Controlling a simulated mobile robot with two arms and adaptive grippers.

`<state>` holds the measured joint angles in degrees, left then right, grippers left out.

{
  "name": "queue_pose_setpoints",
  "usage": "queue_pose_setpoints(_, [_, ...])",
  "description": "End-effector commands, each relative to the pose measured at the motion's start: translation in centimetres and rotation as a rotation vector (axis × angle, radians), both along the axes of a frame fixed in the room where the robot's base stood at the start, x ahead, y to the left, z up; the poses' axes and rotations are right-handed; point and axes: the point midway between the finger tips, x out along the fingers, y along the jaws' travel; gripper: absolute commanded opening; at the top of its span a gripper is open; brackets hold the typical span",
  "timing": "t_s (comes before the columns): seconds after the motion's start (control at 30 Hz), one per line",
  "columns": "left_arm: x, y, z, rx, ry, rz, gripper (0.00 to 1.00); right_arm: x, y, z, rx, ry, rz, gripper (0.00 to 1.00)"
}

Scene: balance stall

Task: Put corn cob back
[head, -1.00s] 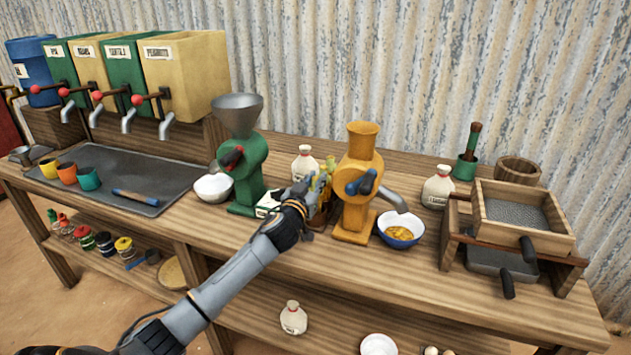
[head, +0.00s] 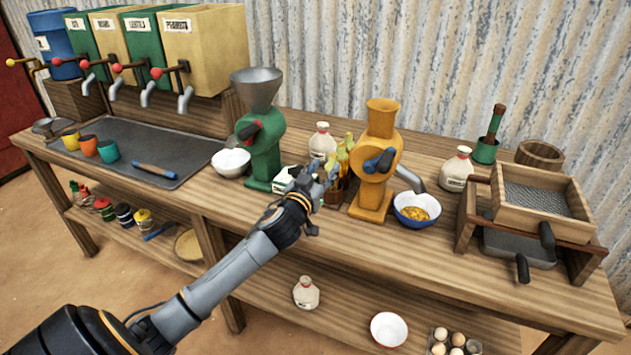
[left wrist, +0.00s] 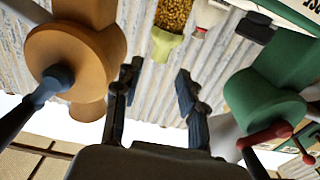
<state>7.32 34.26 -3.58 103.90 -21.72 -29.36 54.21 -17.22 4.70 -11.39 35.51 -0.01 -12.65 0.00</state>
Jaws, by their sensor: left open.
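Yellow corn cobs (head: 345,155) stand upright in a small brown basket (head: 336,192) on the bench, between the green mill and the orange mill. My left gripper (head: 325,174) is open and empty in front of the basket and partly hides it. In the left wrist view, the open fingers (left wrist: 157,72) have clear space between them. My right gripper is in neither view.
The green mill (head: 265,150) and orange mill (head: 375,165) stand close on either side of my gripper. A bowl with yellow bits (head: 415,208) sits right of the orange mill. The front bench strip is clear.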

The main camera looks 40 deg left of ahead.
Motion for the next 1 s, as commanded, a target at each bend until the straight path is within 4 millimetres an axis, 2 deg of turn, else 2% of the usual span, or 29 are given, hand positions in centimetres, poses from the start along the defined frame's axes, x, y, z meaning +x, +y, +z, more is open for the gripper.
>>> queue_pose_setpoints(0.1, [-2.3,-0.6,-0.2,-0.001,0.001,-0.001,0.41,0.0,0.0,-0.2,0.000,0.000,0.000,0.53])
queue_pose_setpoints(0.33, [-4.7,-1.2,-0.1,-0.001,0.000,-0.001,0.41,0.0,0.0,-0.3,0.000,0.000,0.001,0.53])
queue_pose_setpoints(1.0, [-5.2,-1.3,-0.2,-0.001,0.004,0.001,0.41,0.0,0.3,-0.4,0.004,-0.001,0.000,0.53])
